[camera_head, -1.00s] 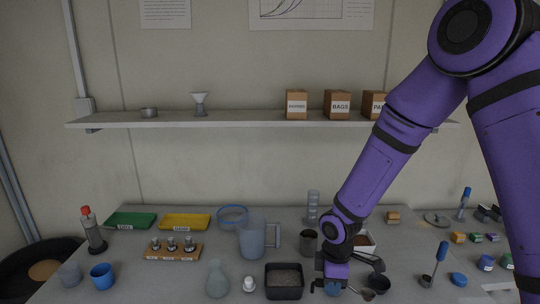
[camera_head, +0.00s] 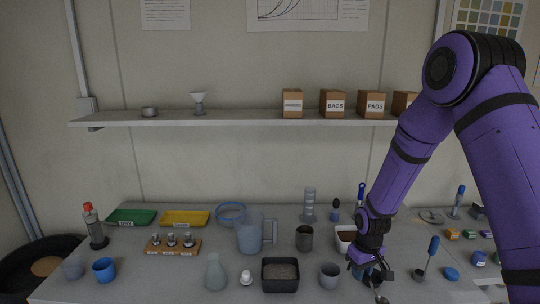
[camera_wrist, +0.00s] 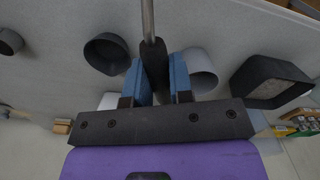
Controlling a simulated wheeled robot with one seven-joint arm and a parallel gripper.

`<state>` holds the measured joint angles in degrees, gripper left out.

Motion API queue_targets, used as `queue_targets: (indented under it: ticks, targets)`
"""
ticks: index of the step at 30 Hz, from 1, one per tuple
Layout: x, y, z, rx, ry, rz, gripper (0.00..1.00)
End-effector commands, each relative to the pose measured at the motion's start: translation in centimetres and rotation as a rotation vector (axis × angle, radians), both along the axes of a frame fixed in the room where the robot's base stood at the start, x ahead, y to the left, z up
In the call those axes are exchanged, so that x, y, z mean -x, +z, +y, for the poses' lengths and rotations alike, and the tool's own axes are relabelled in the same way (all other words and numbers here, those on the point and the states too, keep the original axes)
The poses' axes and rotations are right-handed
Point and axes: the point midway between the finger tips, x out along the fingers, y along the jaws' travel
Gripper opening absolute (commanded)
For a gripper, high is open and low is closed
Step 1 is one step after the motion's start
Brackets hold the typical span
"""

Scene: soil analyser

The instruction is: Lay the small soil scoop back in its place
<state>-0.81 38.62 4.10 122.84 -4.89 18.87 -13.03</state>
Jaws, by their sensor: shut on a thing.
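My gripper (camera_head: 365,272) is low over the front right of the bench. In the wrist view it (camera_wrist: 157,85) is shut, its two blue pads on either side of the dark handle of the small soil scoop (camera_wrist: 153,60). A thin metal shaft (camera_wrist: 148,18) runs from the handle out of the top of that view. The scoop's bowl is not clear; in the head view only a small metallic end shows just below the gripper. I cannot tell which spot is the scoop's place.
A grey cup (camera_head: 329,275) and a black tray of soil (camera_head: 280,275) stand left of my gripper. A white box of soil (camera_head: 346,236) and a metal cup (camera_head: 304,238) are behind. A dark cup (camera_wrist: 106,52) is close by in the wrist view. A blue-handled tool (camera_head: 433,246) stands right.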

Motion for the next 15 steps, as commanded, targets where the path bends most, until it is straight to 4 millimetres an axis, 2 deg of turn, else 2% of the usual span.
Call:
queue_targets:
  ticks: [3,8,15]
  targets:
    - [-1.7,-1.0,-2.2,0.0,-0.2,-0.001,0.0]
    - [-3.0,-1.8,-4.1,0.001,-0.387,-0.001,0.0]
    - [-3.0,-1.7,-4.0,-0.001,-0.382,0.0,0.0]
